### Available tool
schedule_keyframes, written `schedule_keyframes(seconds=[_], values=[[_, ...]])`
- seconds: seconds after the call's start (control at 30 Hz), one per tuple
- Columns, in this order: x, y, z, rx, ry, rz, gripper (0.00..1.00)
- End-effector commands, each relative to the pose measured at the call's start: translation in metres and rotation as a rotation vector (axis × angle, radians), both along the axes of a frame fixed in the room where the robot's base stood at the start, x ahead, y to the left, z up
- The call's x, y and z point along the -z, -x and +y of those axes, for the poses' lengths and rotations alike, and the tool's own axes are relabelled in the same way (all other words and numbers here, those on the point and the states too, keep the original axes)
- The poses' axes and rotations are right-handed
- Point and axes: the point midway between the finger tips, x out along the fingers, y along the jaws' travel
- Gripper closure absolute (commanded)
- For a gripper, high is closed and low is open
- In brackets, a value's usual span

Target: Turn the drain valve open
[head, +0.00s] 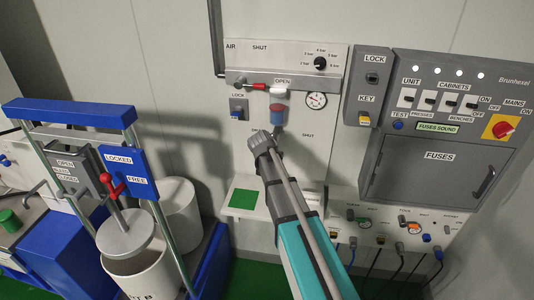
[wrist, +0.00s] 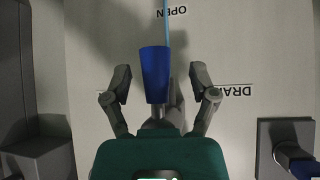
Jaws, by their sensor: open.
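In the wrist view, where the panel text is upside down, a tapered blue handle (wrist: 155,75) stands between the spread fingers of my gripper (wrist: 159,80). It is at the valve beside the partly hidden DRAIN label (wrist: 236,91). Its wide end points towards the OPEN label (wrist: 171,12) in the picture. Gaps show on both sides, so my gripper is open around it without gripping. In the head view my gripper (head: 262,142) is at the panel, just below a blue and red bowl-like part (head: 277,115), and hides the valve. A SHUT label (head: 308,135) is to its right.
A red air lever (head: 250,85) and a gauge (head: 316,100) sit above. A lock box (head: 238,108) is at upper left, also in the wrist view (wrist: 285,150). A grey key box (head: 368,85) and fuse cabinet (head: 440,130) stick out at right. A drum stand (head: 115,200) is at left.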

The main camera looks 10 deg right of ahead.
Motion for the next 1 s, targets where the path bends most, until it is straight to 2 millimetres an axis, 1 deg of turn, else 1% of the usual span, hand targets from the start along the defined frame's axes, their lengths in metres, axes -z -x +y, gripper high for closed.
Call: schedule_keyframes(seconds=[0.17,0.27,0.37,0.47,0.57,0.67,0.7,0.77,0.8,0.87,0.9,1.0], values=[[0.001,0.003,0.0,-0.002,0.001,0.004,0.25],[0.003,0.011,0.002,-0.014,0.009,0.018,0.25],[0.007,0.025,0.005,-0.032,0.021,0.046,0.25],[0.012,0.043,0.007,-0.049,0.015,0.099,0.25],[0.02,0.073,0.007,-0.078,0.005,0.178,0.25],[0.03,0.115,0.009,-0.128,-0.016,0.29,0.25],[0.034,0.135,0.011,-0.157,-0.029,0.342,0.25],[0.041,0.167,0.014,-0.208,-0.053,0.424,0.25],[0.044,0.188,0.017,-0.246,-0.07,0.478,0.25],[0.048,0.217,0.022,-0.306,-0.099,0.55,0.25],[0.05,0.234,0.025,-0.346,-0.117,0.594,0.25],[0.053,0.27,0.033,-0.438,-0.159,0.678,0.25]])
